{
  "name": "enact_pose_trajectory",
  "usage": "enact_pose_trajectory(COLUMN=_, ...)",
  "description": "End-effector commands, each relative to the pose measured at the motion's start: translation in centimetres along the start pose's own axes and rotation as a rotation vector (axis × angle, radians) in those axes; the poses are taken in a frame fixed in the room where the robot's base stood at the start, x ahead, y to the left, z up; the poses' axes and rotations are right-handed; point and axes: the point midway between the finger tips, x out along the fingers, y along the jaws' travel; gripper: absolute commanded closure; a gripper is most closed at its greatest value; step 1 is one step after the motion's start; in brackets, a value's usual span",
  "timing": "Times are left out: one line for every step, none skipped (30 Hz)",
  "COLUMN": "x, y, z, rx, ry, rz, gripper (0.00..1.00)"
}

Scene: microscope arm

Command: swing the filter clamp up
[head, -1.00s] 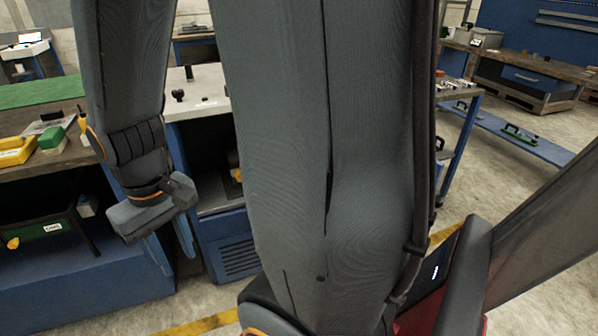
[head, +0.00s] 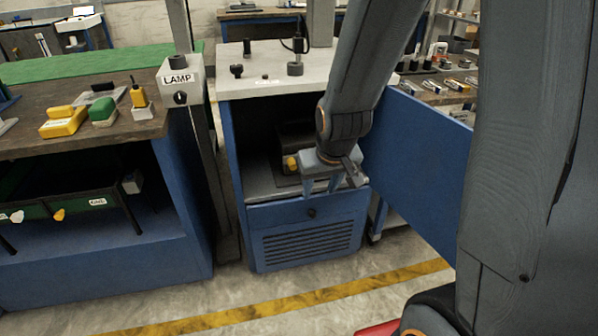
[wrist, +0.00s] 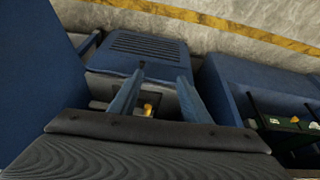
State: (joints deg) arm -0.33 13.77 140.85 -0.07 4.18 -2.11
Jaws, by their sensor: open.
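A dark device (head: 294,137) sits inside the open bay of the blue cabinet, with a yellow knob (head: 291,162) at its front. The yellow knob also shows in the wrist view (wrist: 148,109), between my fingers. I cannot tell for sure whether this is the filter clamp; my arm and gripper hide part of the bay. In the wrist view my gripper's fingers (wrist: 160,73) are spread apart and touch nothing that I can make out.
The blue cabinet (head: 228,150) has a vented drawer front (head: 306,240) below the bay. A LAMP box (head: 182,80) on a post stands to its left, beside a workbench (head: 30,140). A blue panel (head: 420,160) stands to the right.

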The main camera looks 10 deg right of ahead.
Motion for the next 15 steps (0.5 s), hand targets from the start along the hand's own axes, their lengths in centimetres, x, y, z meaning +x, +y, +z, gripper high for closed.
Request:
enact_pose_trajectory(x=3.9, y=0.2, z=-1.8, rx=-0.009, ry=0.066, rz=0.003, gripper=0.57)
enact_pose_trajectory(x=5.4, y=0.3, z=-3.1, rx=-0.015, ry=0.115, rz=0.007, gripper=0.57)
enact_pose_trajectory(x=7.4, y=0.4, z=-4.8, rx=-0.023, ry=0.18, rz=0.013, gripper=0.57)
enact_pose_trajectory(x=8.9, y=0.5, z=-6.1, rx=-0.029, ry=0.229, rz=0.016, gripper=0.57)
enact_pose_trajectory(x=10.3, y=0.6, z=-7.3, rx=-0.035, ry=0.279, rz=0.02, gripper=0.57)
enact_pose_trajectory(x=12.0, y=0.8, z=-8.8, rx=-0.043, ry=0.344, rz=0.026, gripper=0.57)
enact_pose_trajectory(x=13.3, y=0.9, z=-9.9, rx=-0.049, ry=0.394, rz=0.031, gripper=0.57)
enact_pose_trajectory(x=14.6, y=1.0, z=-10.9, rx=-0.056, ry=0.442, rz=0.036, gripper=0.57)
enact_pose_trajectory(x=16.2, y=1.1, z=-12.2, rx=-0.064, ry=0.508, rz=0.043, gripper=0.57)
enact_pose_trajectory(x=17.3, y=1.2, z=-13.0, rx=-0.07, ry=0.556, rz=0.049, gripper=0.57)
enact_pose_trajectory(x=18.4, y=1.2, z=-13.8, rx=-0.075, ry=0.605, rz=0.054, gripper=0.57)
enact_pose_trajectory(x=19.7, y=1.3, z=-14.7, rx=-0.084, ry=0.671, rz=0.063, gripper=0.57)
enact_pose_trajectory(x=20.7, y=1.3, z=-15.4, rx=-0.09, ry=0.719, rz=0.069, gripper=0.57)
enact_pose_trajectory(x=21.5, y=1.4, z=-15.9, rx=-0.095, ry=0.766, rz=0.076, gripper=0.57)
enact_pose_trajectory(x=22.6, y=1.4, z=-16.5, rx=-0.101, ry=0.828, rz=0.084, gripper=0.57)
